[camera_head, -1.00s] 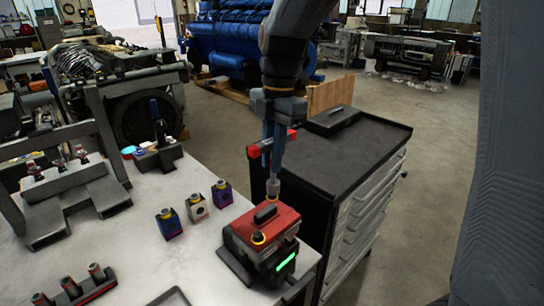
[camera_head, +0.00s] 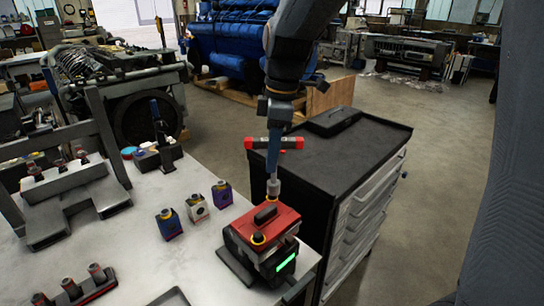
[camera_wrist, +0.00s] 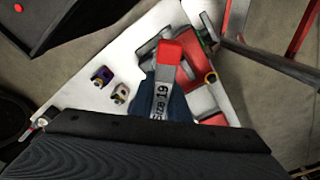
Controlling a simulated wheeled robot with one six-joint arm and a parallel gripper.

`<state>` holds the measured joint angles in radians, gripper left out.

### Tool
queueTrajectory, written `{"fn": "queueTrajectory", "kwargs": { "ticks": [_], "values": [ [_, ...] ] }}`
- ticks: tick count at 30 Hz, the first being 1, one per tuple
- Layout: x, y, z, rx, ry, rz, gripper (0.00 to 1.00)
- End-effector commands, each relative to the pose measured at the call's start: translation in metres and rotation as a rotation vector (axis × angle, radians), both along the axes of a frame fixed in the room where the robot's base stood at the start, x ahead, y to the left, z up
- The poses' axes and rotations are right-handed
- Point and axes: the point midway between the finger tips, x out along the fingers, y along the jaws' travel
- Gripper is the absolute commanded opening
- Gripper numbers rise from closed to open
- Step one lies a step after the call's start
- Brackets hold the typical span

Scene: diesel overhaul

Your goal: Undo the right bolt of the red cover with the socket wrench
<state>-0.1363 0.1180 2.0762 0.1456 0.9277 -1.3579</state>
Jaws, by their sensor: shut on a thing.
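The red cover (camera_head: 284,218) sits on a dark block on the bench. One yellow-ringed bolt (camera_head: 258,238) is bare at its near end; it also shows in the wrist view (camera_wrist: 211,77). My gripper (camera_head: 273,163) points down, shut on the socket wrench (camera_head: 291,143). The wrench's red-ended handle lies level across the picture. Its grey socket (camera_head: 273,186) is at the cover's far yellow-ringed bolt (camera_head: 271,199) and hides most of it. I cannot tell how fully it is seated. In the wrist view the handle (camera_wrist: 168,68) reads "size 19".
Several small coloured blocks (camera_head: 197,206) stand left of the cover. A grey fixture (camera_head: 75,195) and a rack with red-topped pieces (camera_head: 75,287) are further left. A black-topped drawer cabinet (camera_head: 350,150) stands close behind the bench at right.

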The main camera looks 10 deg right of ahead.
Motion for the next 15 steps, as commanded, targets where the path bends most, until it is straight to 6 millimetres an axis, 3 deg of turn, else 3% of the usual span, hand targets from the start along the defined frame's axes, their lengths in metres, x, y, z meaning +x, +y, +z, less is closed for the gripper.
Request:
{"fn": "queueTrajectory", "kwargs": {
  "ticks": [15],
  "values": [
    [0.0010,0.0000,0.0002,-0.001,0.000,-0.344,0.00]
  ]
}}
